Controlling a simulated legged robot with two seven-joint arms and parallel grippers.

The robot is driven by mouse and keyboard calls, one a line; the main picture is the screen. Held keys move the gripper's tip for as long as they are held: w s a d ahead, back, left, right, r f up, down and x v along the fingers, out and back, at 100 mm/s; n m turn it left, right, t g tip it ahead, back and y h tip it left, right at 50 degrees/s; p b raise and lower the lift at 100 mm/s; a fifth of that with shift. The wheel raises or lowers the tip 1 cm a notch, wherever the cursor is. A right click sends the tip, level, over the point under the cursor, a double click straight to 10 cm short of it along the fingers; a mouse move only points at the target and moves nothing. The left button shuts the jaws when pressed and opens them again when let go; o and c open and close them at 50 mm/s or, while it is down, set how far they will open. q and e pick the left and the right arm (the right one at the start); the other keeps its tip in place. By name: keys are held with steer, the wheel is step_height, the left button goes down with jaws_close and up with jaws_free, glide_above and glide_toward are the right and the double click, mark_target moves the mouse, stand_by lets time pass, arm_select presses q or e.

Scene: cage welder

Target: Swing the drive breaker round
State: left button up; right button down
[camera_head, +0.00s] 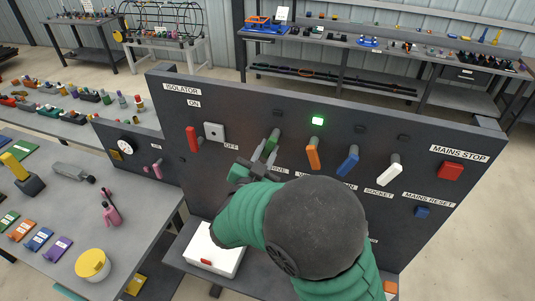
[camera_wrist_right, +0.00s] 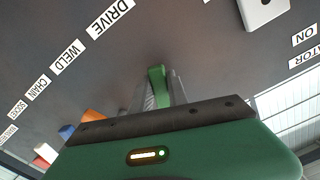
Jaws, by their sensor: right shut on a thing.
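The drive breaker is a green lever (camera_head: 271,142) on the dark panel, left of the orange one. My right gripper (camera_head: 264,152) is shut on this lever, its arm reaching up from the bottom of the head view. In the right wrist view the green lever (camera_wrist_right: 157,84) shows between the two fingers, close to the panel face. The DRIVE label (camera_wrist_right: 110,18) is readable there; in the head view my gripper partly covers it. How far the lever is turned is hard to tell. The left gripper is not in view.
Orange (camera_head: 312,155), blue (camera_head: 347,161) and white (camera_head: 389,172) levers stand to the right, with a red mains stop (camera_head: 450,171) beyond. A red isolator lever (camera_head: 193,139) is at left. A white box (camera_head: 205,250) sits below.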

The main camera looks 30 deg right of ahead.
steer(key=shift+r, duration=0.15)
steer(key=c, duration=1.5)
jaws_free()
steer(key=shift+w, duration=0.1)
steer(key=shift+c, duration=0.2)
steer(key=shift+o, duration=1.3)
steer(key=shift+w, duration=0.1)
steer(key=shift+w+d+f, duration=0.15)
steer(key=shift+f, duration=0.1)
arm_select(q)
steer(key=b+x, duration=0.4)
steer(key=b, duration=0.1)
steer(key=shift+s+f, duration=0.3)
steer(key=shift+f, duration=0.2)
arm_select(e)
steer(key=v, duration=1.7)
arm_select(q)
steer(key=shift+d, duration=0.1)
arm_select(e)
steer(key=shift+w+d+f, duration=0.1)
steer(key=shift+d, duration=0.05)
